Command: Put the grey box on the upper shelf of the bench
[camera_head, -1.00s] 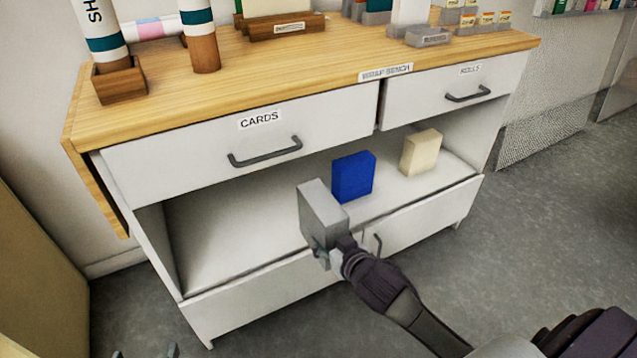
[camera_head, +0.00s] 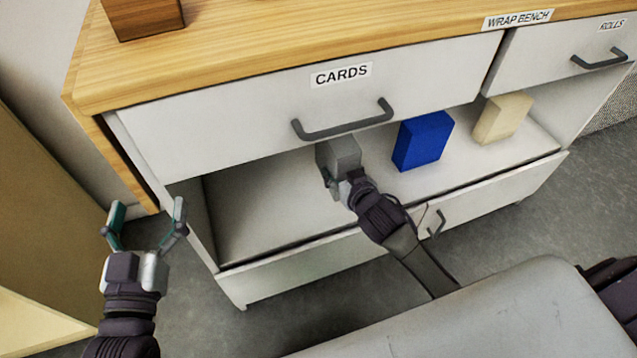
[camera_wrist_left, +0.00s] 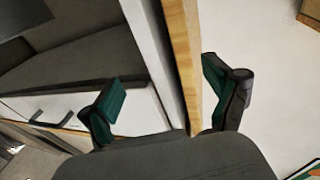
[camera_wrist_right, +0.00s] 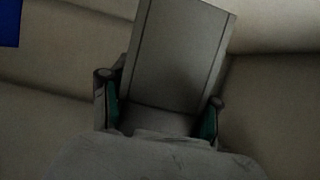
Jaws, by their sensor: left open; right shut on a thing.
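The grey box (camera_head: 340,151) is in my right gripper (camera_head: 337,184), at the open shelf (camera_head: 270,205) of the bench, below the CARDS drawer. Its top edge sits close under the drawer front in the head view. In the right wrist view the box (camera_wrist_right: 178,55) stands between the two fingers (camera_wrist_right: 158,118), which are shut on it. I cannot tell whether its base touches the shelf. My left gripper (camera_head: 145,226) is open and empty, left of the bench's side. In the left wrist view its fingers (camera_wrist_left: 172,95) are spread with the bench's edge panel (camera_wrist_left: 183,60) behind them.
A blue box (camera_head: 422,140) and a cream box (camera_head: 502,118) stand on the shelf to the right of the grey box. The CARDS drawer handle (camera_head: 343,122) juts out above. The shelf's left part is clear. A lower front with a handle (camera_head: 436,222) is below.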

